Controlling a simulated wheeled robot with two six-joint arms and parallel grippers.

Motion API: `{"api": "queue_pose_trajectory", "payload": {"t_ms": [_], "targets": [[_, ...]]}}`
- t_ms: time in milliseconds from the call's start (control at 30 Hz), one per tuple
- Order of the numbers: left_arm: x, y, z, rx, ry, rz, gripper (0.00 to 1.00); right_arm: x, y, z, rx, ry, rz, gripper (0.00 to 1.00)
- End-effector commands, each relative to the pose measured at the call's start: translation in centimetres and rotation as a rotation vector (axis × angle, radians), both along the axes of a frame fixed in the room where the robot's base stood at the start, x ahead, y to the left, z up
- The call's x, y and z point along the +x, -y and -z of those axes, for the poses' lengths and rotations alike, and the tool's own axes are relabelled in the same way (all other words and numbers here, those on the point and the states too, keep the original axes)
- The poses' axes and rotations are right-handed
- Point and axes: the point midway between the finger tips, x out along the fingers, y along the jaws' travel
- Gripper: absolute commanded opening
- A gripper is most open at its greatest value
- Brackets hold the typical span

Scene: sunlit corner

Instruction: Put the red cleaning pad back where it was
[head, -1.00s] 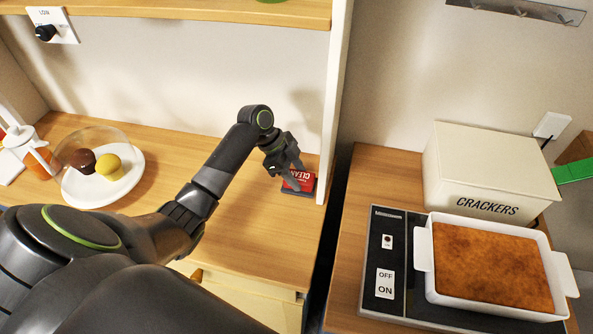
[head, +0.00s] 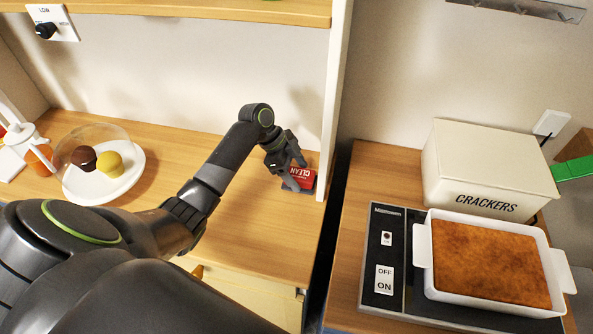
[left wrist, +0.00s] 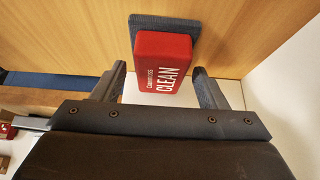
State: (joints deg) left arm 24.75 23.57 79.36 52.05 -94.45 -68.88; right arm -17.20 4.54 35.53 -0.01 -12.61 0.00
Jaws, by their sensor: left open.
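The red cleaning pad (head: 305,180), with white lettering reading CLEAN, is on the wooden counter near the upright white panel. In the left wrist view the pad (left wrist: 162,50) is on or against a flat dark blue-grey piece (left wrist: 201,24); exact contact is unclear. My left gripper (head: 293,173) is open at the pad and partly covers it in the head view. In the left wrist view, the open fingers (left wrist: 158,82) are on either side of the pad's near end, with visible gaps. My right gripper is not in view.
The white panel (head: 333,100) stands close right of the pad. A white plate (head: 85,193) with two cupcakes is at the left. Across a gap are a CRACKERS box (head: 485,165), a hotplate (head: 388,245) and a baking dish (head: 423,285). The counter left of the pad is clear.

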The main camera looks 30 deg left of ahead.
Motion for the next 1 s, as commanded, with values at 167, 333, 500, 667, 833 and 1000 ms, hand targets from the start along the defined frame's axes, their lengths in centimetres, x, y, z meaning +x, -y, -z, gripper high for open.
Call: {"api": "queue_pose_trajectory", "payload": {"t_ms": [167, 333, 500, 667, 833, 1000], "targets": [[-0.1, -1.0, -1.6, 0.004, 0.004, -0.001, 0.67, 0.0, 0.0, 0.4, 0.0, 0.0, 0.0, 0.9], [-0.6, -2.8, -4.8, 0.006, 0.006, 0.0, 0.67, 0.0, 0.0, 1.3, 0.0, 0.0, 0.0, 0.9], [-1.0, -4.5, -7.9, 0.004, 0.005, 0.0, 0.67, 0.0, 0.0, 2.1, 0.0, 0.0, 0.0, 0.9], [-1.3, -5.4, -9.8, 0.002, 0.003, -0.001, 0.67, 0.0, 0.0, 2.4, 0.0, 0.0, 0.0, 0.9], [-1.4, -5.8, -10.6, 0.0, 0.001, 0.0, 0.67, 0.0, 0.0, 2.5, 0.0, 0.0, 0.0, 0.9], [-1.5, -5.8, -10.7, 0.0, 0.0, 0.0, 0.67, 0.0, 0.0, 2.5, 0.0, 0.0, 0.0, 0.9]]}}
